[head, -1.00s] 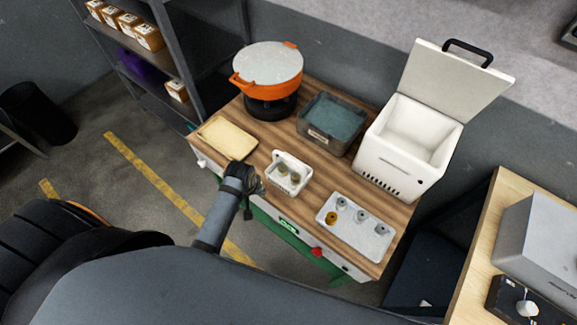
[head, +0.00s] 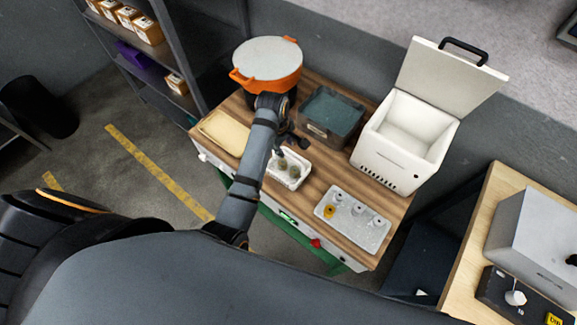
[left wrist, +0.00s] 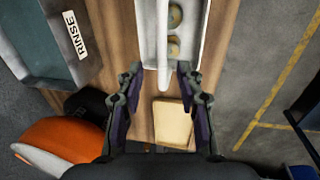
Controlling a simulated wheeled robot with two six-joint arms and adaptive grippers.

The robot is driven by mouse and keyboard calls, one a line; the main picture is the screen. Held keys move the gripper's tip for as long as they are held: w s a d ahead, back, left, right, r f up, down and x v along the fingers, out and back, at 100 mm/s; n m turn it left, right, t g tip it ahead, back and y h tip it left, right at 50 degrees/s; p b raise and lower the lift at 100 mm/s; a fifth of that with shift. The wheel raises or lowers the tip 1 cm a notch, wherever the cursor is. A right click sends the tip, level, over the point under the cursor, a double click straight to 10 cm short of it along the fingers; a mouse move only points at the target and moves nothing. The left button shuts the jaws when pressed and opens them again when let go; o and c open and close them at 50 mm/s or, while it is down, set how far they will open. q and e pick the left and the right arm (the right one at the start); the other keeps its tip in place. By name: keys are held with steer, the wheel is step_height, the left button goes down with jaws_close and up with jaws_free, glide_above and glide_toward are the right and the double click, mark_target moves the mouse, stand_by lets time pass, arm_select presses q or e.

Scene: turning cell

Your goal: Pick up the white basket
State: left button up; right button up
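The white basket (head: 270,171) stands on the wooden bench top, with small round parts inside it. In the left wrist view the basket (left wrist: 204,45) is at the top centre, and its pale upright strip, apparently the handle, reaches down between my fingertips. My left gripper (left wrist: 159,72) is open, with one finger on each side of that strip and a visible gap to both. In the head view the left gripper (head: 285,143) is over the back edge of the basket, and the arm covers part of the basket. My right gripper is not in view.
On the bench top (head: 318,185) are a tan board (head: 222,131), an orange pot (head: 268,65), a grey RINSE tub (head: 331,117), a white open-lidded box (head: 405,140) and a grey plate with knobs (head: 352,220). A shelf (head: 175,60) stands at left.

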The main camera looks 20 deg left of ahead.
mark_target(287, 152)
arm_select(q)
steer(key=f, duration=0.4)
steer(key=shift+w+d+f, duration=0.2)
steer(key=shift+d+f, duration=0.1)
steer(key=shift+f, duration=0.1)
steer(key=shift+w+f, duration=0.1)
steer(key=shift+f, duration=0.05)
jaws_close()
